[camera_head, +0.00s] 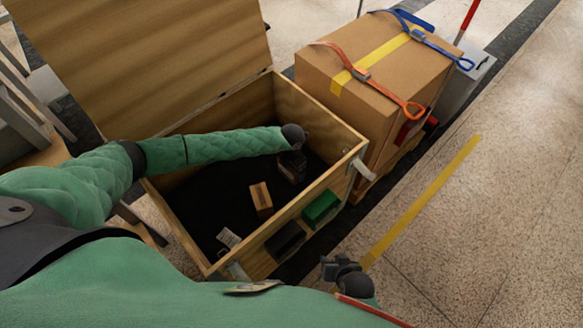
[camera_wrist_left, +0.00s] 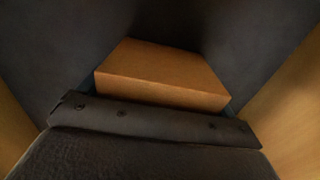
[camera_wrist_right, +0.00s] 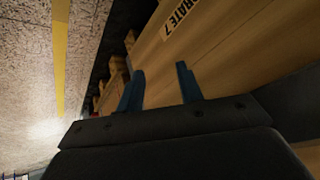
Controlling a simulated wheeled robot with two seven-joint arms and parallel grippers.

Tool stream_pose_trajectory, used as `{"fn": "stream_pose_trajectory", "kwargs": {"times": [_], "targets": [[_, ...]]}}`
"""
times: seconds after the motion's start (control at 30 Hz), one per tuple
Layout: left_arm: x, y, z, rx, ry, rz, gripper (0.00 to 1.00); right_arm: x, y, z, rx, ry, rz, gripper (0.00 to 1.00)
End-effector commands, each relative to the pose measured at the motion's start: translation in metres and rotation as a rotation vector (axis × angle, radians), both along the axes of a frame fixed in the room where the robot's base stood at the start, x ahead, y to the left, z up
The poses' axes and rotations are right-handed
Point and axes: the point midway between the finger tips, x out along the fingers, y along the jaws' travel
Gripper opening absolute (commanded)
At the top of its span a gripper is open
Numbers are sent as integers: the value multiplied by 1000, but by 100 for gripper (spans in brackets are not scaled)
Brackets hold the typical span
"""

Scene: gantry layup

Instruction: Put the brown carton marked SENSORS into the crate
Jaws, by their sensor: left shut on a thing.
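The open wooden crate (camera_head: 318,118) has a dark floor and a raised lid. My left arm reaches over it, and my left gripper (camera_head: 292,172) is down inside near the far right corner. In the left wrist view, the gripper is shut on a brown carton (camera_wrist_left: 160,72); no marking is readable on its visible faces. The gripper hides this carton in the head view. Another small brown carton (camera_head: 261,199) with a dark stripe lies on the crate floor. My right gripper (camera_head: 335,265) is open and empty outside the crate, its blue fingers (camera_wrist_right: 158,85) apart.
A white label or packet (camera_head: 228,238) lies inside the crate's near end. A green bin (camera_head: 320,208) and a black bin (camera_head: 285,240) are at its outer side. A large strapped carton (camera_head: 390,75) stands beyond. The floor right of the yellow line (camera_head: 425,198) is clear.

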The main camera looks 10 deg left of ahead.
Motion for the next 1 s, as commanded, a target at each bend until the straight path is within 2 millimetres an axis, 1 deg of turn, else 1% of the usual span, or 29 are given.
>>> {"fn": "stream_pose_trajectory", "kwargs": {"times": [0.23, 0.27, 0.3, 0.53, 0.67, 0.7, 0.8, 1.0], "targets": [[0, 0, -2, 0, 0, 0, 58, -1, 0, -6, 0, 0, -1, 36], [0, 0, -2, 0, 0, 0, 95, -2, 1, -7, 0, 0, -1, 36], [0, 0, -2, 0, 0, 0, 100, -2, 1, -8, 0, 2, 0, 36], [0, 0, -1, 0, 0, 0, 100, -3, 1, -7, 0, 2, 0, 36], [0, 0, 2, 0, 0, 0, 100, -3, 0, -2, -2, 8, 1, 36], [0, 0, 5, 0, 0, 0, 100, -3, 0, 2, -1, 10, 2, 36], [0, 0, 12, 0, 0, -1, 100, 4, -2, 30, -4, 12, 7, 36], [0, 0, 26, 0, 0, -1, 100, 2, -3, 68, -10, 48, 20, 36]]}}
